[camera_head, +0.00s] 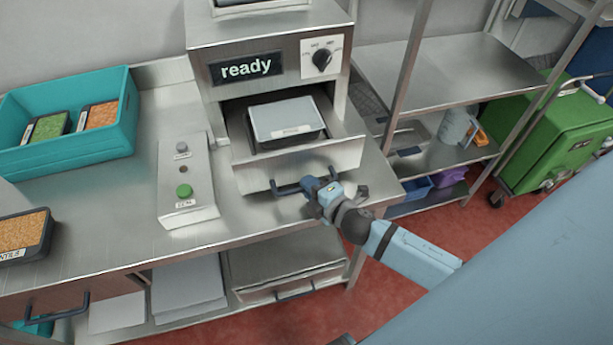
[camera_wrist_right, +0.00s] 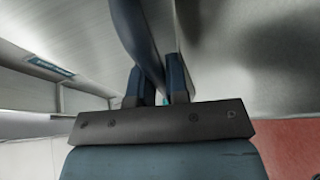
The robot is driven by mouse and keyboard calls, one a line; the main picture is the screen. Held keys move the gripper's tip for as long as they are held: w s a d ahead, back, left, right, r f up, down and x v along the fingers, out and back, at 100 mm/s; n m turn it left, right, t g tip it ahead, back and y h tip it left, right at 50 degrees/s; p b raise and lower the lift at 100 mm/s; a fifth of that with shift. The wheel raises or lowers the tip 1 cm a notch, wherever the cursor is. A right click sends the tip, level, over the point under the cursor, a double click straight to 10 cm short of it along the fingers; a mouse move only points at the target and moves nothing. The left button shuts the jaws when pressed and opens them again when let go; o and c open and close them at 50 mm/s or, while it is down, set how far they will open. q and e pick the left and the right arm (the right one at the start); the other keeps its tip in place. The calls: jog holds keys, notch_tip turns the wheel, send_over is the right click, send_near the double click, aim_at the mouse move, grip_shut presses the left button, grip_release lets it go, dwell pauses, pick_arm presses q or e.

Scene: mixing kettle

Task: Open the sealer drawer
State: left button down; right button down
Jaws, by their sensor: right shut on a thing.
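The sealer (camera_head: 205,88) is a steel machine with a display reading "ready" and a dial. Its drawer (camera_head: 350,152) stands pulled out at the front, with a black tray (camera_head: 288,139) under a pale lid or film inside. My right gripper (camera_head: 306,188) is shut on the dark drawer handle (camera_head: 283,190) at its right part. In the right wrist view the handle bar (camera_wrist_right: 140,40) runs between the two fingers (camera_wrist_right: 158,88). My left gripper is not in view.
A control box (camera_head: 186,165) with a green button stands left of the sealer. A teal crate (camera_head: 70,150) with filled trays is at the left, and a tray of orange grains (camera_head: 25,232) lies nearer. A shelf rack (camera_head: 455,75) and green cart (camera_head: 560,135) stand right.

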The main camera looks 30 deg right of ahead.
jog(key=shift+s, duration=0.25)
jog(key=c, duration=1.1)
grip_release()
jog(key=shift+a, duration=0.1)
jog(key=shift+c, duration=0.2)
jog(key=b+v, duration=0.2)
jog(key=v, duration=1.2)
jog(key=shift+b, duration=0.3)
